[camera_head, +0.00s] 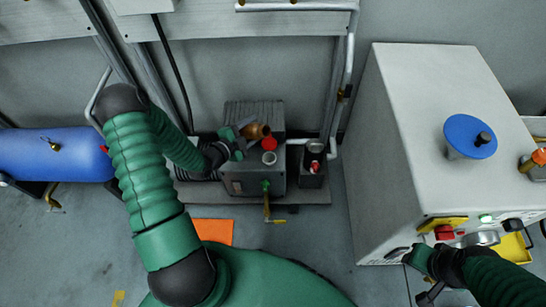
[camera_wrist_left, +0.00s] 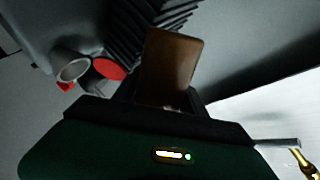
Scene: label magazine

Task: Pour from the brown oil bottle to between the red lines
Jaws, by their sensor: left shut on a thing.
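My left gripper (camera_head: 240,143) is shut on the brown oil bottle (camera_head: 258,131), above the grey machine (camera_head: 240,182). In the left wrist view the brown bottle (camera_wrist_left: 170,68) stands out beyond the gripper's dark jaws (camera_wrist_left: 165,108). A round red piece (camera_head: 269,158) sits on the machine just below the bottle in the head view. It also shows left of the bottle in the wrist view (camera_wrist_left: 108,68). I cannot make out any red lines or oil level. My right gripper (camera_head: 424,278) is beside the white cabinet's front; its jaws are unclear.
A grey cup-like part (camera_head: 315,146) with red below it stands right of the machine. A brass valve (camera_head: 267,208) sticks out in front. A blue tank (camera_head: 60,154) lies at left. The white cabinet (camera_head: 430,120) carries a blue disc (camera_head: 468,135). An orange sheet (camera_head: 213,231) lies on the floor.

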